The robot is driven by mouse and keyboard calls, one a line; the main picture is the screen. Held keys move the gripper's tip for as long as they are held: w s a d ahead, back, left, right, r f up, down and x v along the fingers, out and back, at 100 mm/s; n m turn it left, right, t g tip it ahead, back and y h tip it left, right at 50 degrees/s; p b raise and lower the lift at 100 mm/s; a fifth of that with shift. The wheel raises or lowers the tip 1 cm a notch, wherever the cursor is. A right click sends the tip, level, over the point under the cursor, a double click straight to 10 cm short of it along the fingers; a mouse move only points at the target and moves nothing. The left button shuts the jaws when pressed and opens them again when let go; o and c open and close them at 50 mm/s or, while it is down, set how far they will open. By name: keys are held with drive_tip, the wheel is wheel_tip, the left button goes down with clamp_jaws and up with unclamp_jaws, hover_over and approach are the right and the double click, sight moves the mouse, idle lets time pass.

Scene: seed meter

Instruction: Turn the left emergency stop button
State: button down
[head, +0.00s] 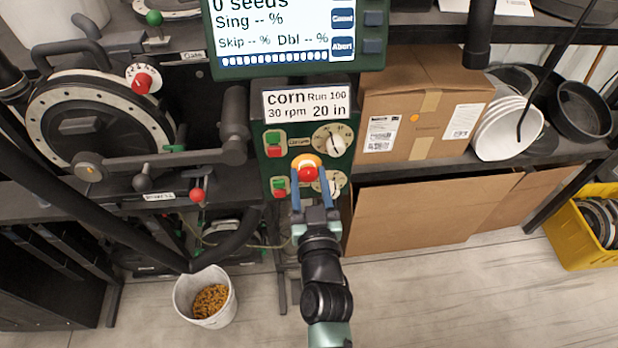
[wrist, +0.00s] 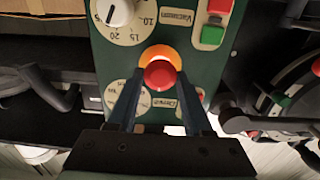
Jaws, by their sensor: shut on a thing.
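The emergency stop button is a red knob (head: 307,174) on an orange-yellow base (head: 306,160), on the front of the dark green control panel (head: 270,168). In the wrist view the red knob (wrist: 160,75) sits between the tips of my gripper (wrist: 159,85). My gripper (head: 307,186) reaches it from below, with its two blue fingers shut on the red knob, one on each side. Part of a white dial (head: 333,182) behind the fingers is hidden.
Above the button are a white dial (head: 332,139) and green and red push buttons (head: 273,144). A display screen (head: 290,30) is above the panel. To the left is a seed disc machine (head: 95,122); to the right, cardboard boxes (head: 425,100). A bucket of corn (head: 206,297) stands on the floor.

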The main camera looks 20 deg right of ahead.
drive_tip(key=shift+m, duration=0.3)
drive_tip(key=m, duration=0.4)
drive_tip(key=shift+m, duration=0.8)
drive_tip(key=shift+d, duration=0.1)
drive_tip(key=shift+c, duration=1.8)
unclamp_jaws()
